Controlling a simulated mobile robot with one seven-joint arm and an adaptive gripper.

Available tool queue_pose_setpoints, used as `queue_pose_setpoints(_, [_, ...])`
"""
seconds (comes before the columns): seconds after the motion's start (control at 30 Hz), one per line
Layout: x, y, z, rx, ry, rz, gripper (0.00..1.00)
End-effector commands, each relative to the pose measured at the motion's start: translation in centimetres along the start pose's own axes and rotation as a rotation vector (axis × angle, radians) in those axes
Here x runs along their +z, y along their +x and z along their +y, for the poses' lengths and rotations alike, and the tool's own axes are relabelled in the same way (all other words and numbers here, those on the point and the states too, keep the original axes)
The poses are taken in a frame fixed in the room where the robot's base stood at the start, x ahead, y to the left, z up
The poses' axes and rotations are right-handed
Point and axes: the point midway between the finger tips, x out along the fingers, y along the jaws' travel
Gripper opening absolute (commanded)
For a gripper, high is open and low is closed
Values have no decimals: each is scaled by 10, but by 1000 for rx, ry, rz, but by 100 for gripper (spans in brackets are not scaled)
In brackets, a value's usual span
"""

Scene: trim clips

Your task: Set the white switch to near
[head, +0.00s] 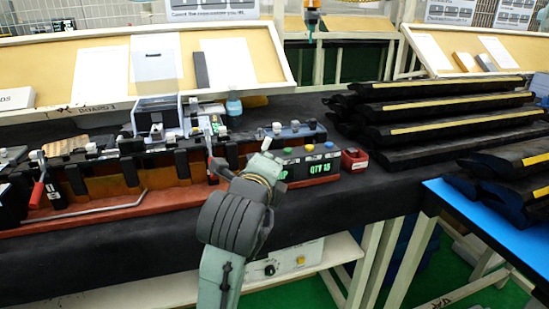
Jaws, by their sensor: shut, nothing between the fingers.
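Several small white or pale parts stand along the top of the long fixture (110,205). One white part (277,128) is just beyond my gripper, and another pale part (295,126) is to its right. I cannot tell for sure which is the white switch, or which way it is set. My gripper (266,147) is shut and empty at the right part of the fixture, mostly hidden behind my own wrist. I cannot tell whether it touches anything.
A counter box with green digits (318,168) and coloured buttons is right of my wrist. A small red bin (355,160) stands beside it. Red-handled clamps (38,190) stand on the fixture. Black trim strips (450,110) are stacked at right. Dark table surface (375,200) is clear in front.

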Motion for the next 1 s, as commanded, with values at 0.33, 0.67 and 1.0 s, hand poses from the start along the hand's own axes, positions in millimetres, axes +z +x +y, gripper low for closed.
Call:
queue_pose_setpoints(0.33, [0,61,0,6,-2,3,0])
queue_pose_setpoints(0.67, [0,91,1,3,-1,-1,0])
queue_pose_setpoints(1.0, [0,91,1,2,-1,-1,0])
